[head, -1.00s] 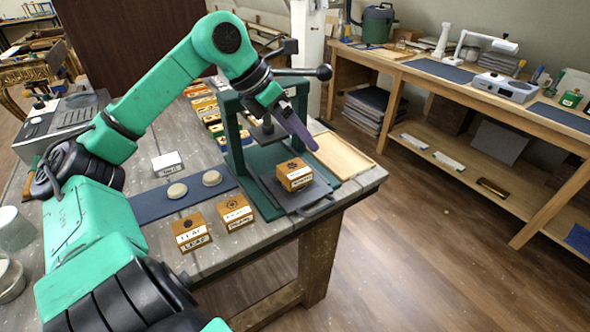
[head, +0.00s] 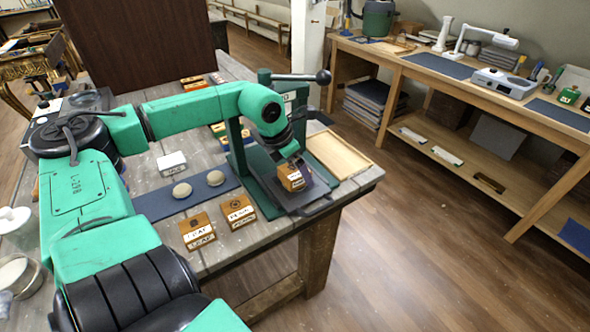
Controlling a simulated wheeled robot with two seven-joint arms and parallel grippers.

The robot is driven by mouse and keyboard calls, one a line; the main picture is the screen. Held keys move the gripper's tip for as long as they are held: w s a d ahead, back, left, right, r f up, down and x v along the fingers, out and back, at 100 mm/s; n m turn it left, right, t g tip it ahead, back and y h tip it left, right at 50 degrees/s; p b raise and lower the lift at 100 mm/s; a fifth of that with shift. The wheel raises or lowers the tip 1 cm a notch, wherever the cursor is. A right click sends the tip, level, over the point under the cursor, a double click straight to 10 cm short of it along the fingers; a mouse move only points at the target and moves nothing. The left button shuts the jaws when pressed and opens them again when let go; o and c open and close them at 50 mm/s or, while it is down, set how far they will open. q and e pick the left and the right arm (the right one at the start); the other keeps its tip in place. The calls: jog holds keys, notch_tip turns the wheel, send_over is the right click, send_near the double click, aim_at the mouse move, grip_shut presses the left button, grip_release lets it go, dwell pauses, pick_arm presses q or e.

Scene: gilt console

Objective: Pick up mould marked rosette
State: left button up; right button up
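A wooden mould block (head: 292,179) with a white label sits on the dark plate of the green press (head: 243,150); its label is too small to read. My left gripper (head: 296,166) is down at this block from above, with a dark finger beside it; whether it is closed on the block is hidden. A block labelled LEAF (head: 197,232) and another labelled block (head: 238,211), its word unclear, stand at the table's front edge. My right gripper is not in view.
Two pale round discs (head: 182,190) lie on a blue mat (head: 155,207). A wooden tray (head: 338,155) lies right of the press. The press lever (head: 322,76) sticks out above my gripper.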

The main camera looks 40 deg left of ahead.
pick_arm(q)
jog(key=c, duration=1.2)
jog(key=shift+w+r, duration=0.1)
